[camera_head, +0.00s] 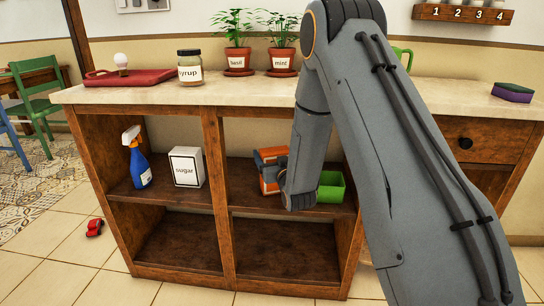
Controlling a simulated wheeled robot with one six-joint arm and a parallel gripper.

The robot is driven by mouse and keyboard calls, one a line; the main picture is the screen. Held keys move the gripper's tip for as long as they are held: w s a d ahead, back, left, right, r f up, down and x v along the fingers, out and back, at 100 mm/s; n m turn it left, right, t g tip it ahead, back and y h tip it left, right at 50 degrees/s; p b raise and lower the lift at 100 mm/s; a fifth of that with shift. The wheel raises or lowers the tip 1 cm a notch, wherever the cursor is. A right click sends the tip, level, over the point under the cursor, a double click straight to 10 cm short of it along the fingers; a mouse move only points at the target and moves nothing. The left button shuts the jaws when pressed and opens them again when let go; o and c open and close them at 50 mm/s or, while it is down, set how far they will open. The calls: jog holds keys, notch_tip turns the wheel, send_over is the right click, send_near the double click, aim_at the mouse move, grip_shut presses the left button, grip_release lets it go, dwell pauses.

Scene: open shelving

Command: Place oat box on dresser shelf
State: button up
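An orange box (270,184), possibly the oat box, stands in the right upper compartment of the open dresser (212,140). No label on it can be read. A dark band crosses it, and part of it is hidden behind my arm. My arm reaches down in front of this compartment, with my wrist low at the box's right side. My gripper (281,178) is at the box, but its fingers cannot be made out clearly. I cannot tell whether it holds the box.
A green container (331,187) stands right of my wrist. The left upper compartment holds a blue spray bottle (139,160) and a sugar box (187,168). Both lower compartments are empty. The top carries a red tray (130,77), syrup jar (190,68), basil and mint pots, and a sponge (513,92).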

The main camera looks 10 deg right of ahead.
jog(key=shift+r, duration=0.1)
jog(key=o, duration=1.6)
jog(key=shift+c, duration=0.2)
